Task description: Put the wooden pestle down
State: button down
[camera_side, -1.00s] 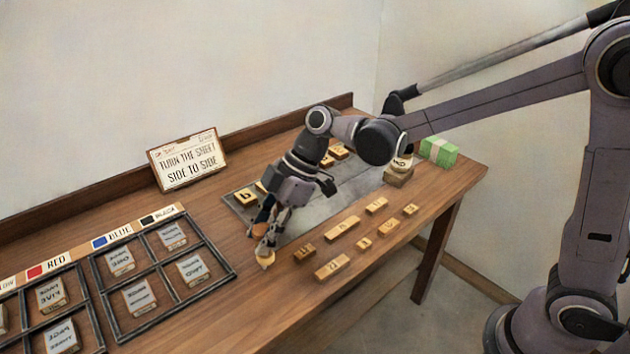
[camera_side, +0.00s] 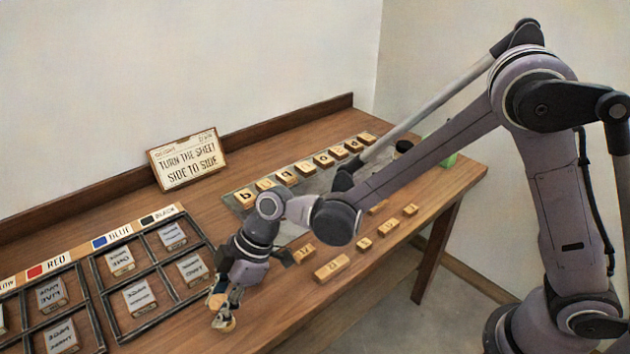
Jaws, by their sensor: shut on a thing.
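My gripper (camera_side: 222,304) is shut on the wooden pestle (camera_side: 225,324). Only a pale, rounded wooden end of the pestle shows below the fingers; the rest is hidden by the gripper. The gripper points down over the table's front part, just right of the black-framed tray. I cannot tell whether the pestle touches the table.
The framed tray (camera_side: 205,238) of labelled blocks lies to the left. A row of letter blocks (camera_side: 284,176) lies on a grey plate behind my arm. Loose wooden blocks (camera_side: 332,268) lie to the right. A sign (camera_side: 187,158) stands at the back.

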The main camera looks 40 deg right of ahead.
jog(key=shift+f, duration=0.75)
jog(key=shift+f, duration=0.1)
jog(key=c, duration=0.9)
grip_release()
jog(key=shift+c, duration=0.2)
jog(key=v, duration=1.2)
jog(key=s+d+r+m+t+h, duration=0.1)
jog(key=s+d+m+t+h, duration=0.1)
jog(key=d+m, duration=0.3)
jog(key=s+d+r+m+t+h, duration=0.1)
jog(key=s+d+m, duration=0.4)
jog(key=d, duration=0.8)
jog(key=s+d+r+m+t+h, duration=0.1)
jog(key=s+d+m+t+h, duration=0.1)
jog(key=d+m, duration=0.3)
jog(key=s+d+h, duration=0.1)
jog(key=d, duration=0.3)
jog(key=shift+s+d+r+t, duration=0.25)
jog(key=shift+d+t, duration=0.15)
